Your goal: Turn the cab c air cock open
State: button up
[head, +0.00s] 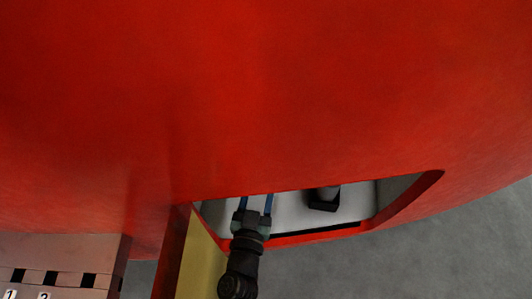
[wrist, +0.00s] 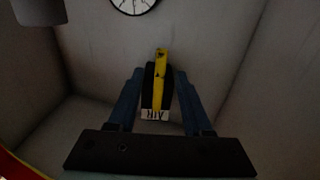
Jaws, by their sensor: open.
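The air cock has a yellow handle (wrist: 160,75) over a black body, with a white label (wrist: 155,114) reading AIR, in the middle of the wrist view. The handle runs nearly upright in that picture. My gripper (wrist: 159,71) is open, with one blue finger on each side of the handle. Gaps show between the fingers and the cock, so neither finger seems to press on it. In the head view my gripper (head: 256,199) reaches into the opening in the red nosecone (head: 300,90). Its fingertips and the cock are hidden there by the shell. No cab letter can be read.
The recess has pale grey walls (wrist: 90,85). A round gauge (wrist: 134,3) is on its back wall, and a dark cylinder (wrist: 38,10) hangs at upper left. The opening's red lower rim (head: 320,235) runs close to my gripper. A numbered panel (head: 60,265) stands at lower left.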

jog(key=w+d+b, duration=0.1)
jog(key=w, duration=0.7)
jog(key=shift+d, duration=0.3)
jog(key=shift+s, duration=0.1)
grip_shut()
dwell(0.9)
